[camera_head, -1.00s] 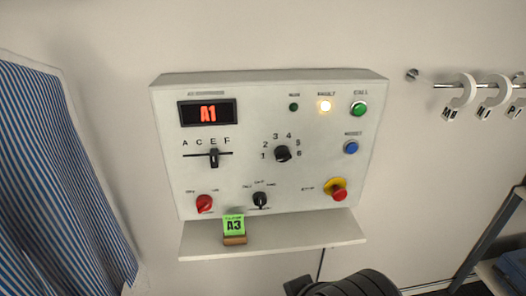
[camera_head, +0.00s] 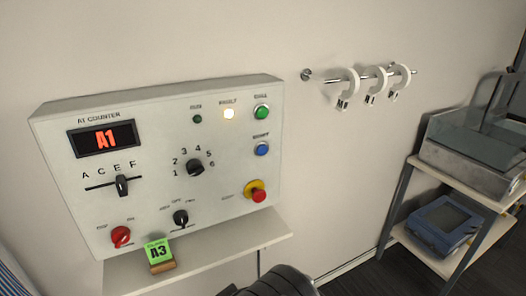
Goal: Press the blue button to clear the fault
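The blue button (camera_head: 262,149) is on the right side of a pale control panel (camera_head: 225,180) on the wall, below a green button (camera_head: 261,112) and above a red mushroom button on a yellow base (camera_head: 256,191). The fault lamp (camera_head: 228,114) is lit warm white. A dark rounded part of my arm shows at the bottom centre, below the panel's shelf. My gripper's fingers are not in view.
A shelf (camera_head: 220,251) juts out under the panel and carries a green A3 card (camera_head: 157,252). A wall rail (camera_head: 325,78) with white hooks is to the right. A rack (camera_head: 396,205) with a blue bin (camera_head: 443,225) stands at far right. Floor between is clear.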

